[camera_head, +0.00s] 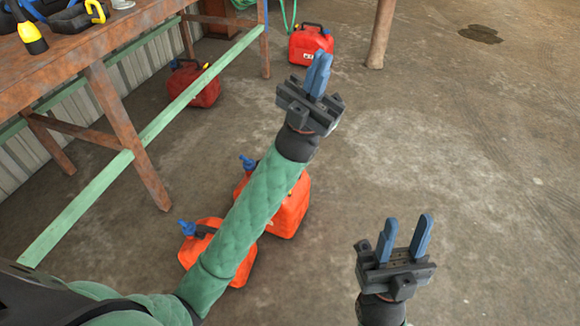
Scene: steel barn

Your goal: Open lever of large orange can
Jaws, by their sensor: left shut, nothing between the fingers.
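A larger orange can (289,212) stands on the floor in the middle, partly hidden behind my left arm. Its blue spout (248,162) shows to the left of the arm; I cannot make out its lever. A smaller orange can (196,252) with a blue spout stands in front of it to the left, also partly covered by the arm. My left gripper (319,72) is shut and empty, extended past the larger can, with its blue fingers together. My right gripper (406,228) is open and empty, to the right of the cans, its fingers apart.
A red can (303,45) stands beyond my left gripper, with a green hose behind it. A darker red can (202,92) is by the wooden workbench (85,60). Its legs and green rail (85,205) bound the left side. The concrete floor at right is clear, apart from a post.

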